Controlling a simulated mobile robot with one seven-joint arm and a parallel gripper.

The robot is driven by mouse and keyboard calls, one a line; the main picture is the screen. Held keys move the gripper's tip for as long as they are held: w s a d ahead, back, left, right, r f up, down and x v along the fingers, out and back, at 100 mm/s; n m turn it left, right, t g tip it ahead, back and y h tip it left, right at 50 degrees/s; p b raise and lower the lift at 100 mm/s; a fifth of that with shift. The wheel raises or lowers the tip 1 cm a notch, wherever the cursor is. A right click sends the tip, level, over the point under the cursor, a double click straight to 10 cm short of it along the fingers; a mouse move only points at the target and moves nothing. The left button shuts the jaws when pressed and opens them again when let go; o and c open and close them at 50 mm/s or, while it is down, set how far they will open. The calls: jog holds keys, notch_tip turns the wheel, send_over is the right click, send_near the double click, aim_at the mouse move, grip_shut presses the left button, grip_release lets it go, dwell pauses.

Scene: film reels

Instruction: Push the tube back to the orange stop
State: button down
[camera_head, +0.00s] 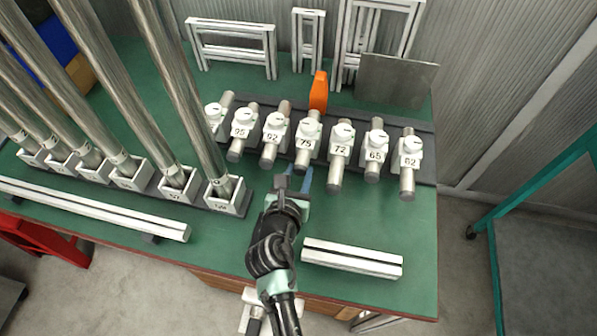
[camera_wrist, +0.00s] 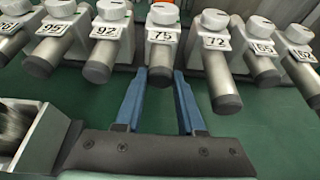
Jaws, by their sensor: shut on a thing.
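The tube (camera_head: 303,163) lies in the clamp labelled 75, and its dark-capped front end faces me. The wrist view shows this tube (camera_wrist: 160,58) in the centre, end-on. My gripper (camera_head: 296,178) is at the tube's front end. In the wrist view its blue fingers (camera_wrist: 160,76) stand on either side of the dark end and are shut on it. The orange stop (camera_head: 319,91) stands upright behind the 75 clamp. The clamp hides most of the tube's back part, so I cannot tell how far it is from the stop.
Neighbouring clamps 92 (camera_head: 272,134) and 72 (camera_head: 342,142) hold similar tubes close on both sides. Tall upright tubes (camera_head: 176,110) stand in sockets at left. A white bar (camera_head: 352,260) lies at the front right. The green table between is clear.

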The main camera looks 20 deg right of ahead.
aim_at(301, 164)
dwell(0.6)
jog(key=w+d, duration=0.2)
jog(key=w, duration=0.1)
jog(key=shift+w+d+p, duration=0.15)
jog(key=shift+w+p, duration=0.1)
jog(key=shift+p, duration=0.15)
jog(key=c, duration=0.5)
grip_release()
jog(key=p+v, duration=0.2)
jog(key=v, duration=1.1)
